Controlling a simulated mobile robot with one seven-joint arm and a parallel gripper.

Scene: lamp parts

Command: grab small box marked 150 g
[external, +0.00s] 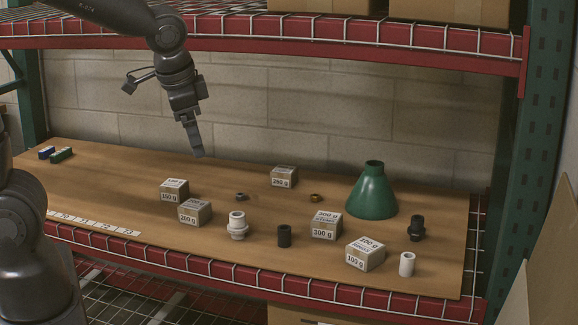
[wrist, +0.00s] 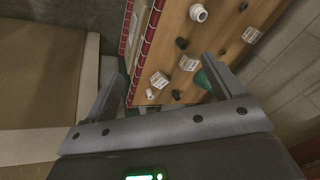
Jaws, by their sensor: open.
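The small box marked 150 g (external: 174,190) is a pale carton with a white label, resting on the wooden shelf board left of centre in the external view. The box marked 200 g (external: 194,212) stands close to its front right. My gripper (external: 197,152) hangs above the board, behind the 150 g box and well apart from it. In the wrist view my gripper (wrist: 165,62) has its two fingers spread, with nothing held between them. I cannot make out the 150 g box in the wrist view.
Boxes marked 250 g (external: 284,176), 300 g (external: 326,224) and 100 g (external: 365,254) stand to the right. A green cone shade (external: 372,194) and several small fittings share that side. An upper shelf beam (external: 330,30) crosses above. The left of the board is mostly clear.

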